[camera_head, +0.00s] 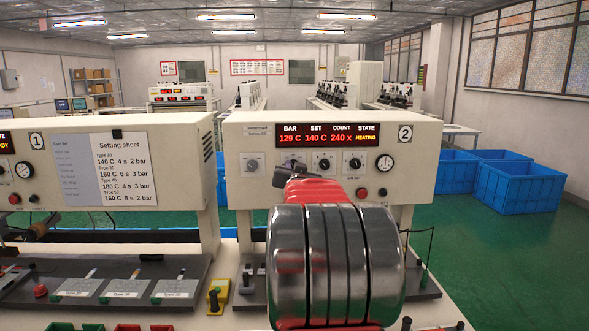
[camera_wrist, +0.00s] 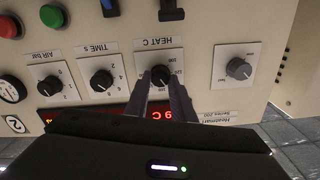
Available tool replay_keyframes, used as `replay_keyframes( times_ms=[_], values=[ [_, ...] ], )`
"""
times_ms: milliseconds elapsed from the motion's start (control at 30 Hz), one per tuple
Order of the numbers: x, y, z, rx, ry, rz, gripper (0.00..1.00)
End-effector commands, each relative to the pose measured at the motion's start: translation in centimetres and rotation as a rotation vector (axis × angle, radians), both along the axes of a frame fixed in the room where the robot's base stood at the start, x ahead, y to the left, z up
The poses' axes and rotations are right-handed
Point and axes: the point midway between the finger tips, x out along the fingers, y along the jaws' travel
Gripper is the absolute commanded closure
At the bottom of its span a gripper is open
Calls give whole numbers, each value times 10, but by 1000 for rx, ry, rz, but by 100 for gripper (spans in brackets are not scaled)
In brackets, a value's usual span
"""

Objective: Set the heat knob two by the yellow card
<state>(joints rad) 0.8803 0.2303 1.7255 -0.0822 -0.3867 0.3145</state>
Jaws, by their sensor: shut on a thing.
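My gripper (camera_head: 284,172) is at the front panel of machine 2 (camera_head: 424,145). In the wrist view my gripper's two dark fingers (camera_wrist: 160,84) are shut on the black HEAT C knob (camera_wrist: 160,75), one on each side. My arm and gripper hide this knob in the head view. Machine 2's display (camera_head: 327,136) reads BAR 129 C, SET 140 C, COUNT 240 x, STATE HEATING. I make out no clear yellow card. A small yellow block (camera_head: 218,297) with a dark lever stands on the bench.
The TIME knob (camera_wrist: 101,80), AIR bar knob (camera_wrist: 48,85) and a grey knob (camera_wrist: 239,68) flank the heat knob. A setting sheet (camera_head: 125,168) on machine 1 lists temperatures by type. Labelled grey plates (camera_head: 125,290) lie below it. Blue crates (camera_head: 520,183) stand at right.

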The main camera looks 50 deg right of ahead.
Motion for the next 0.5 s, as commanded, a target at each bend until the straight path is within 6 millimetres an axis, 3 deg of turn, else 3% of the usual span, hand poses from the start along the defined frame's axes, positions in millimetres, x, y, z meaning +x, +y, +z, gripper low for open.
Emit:
replay_keyframes(
  times_ms=[500],
  values=[
    [0, -1, -4, 289, -319, 1, 100]
  ],
)
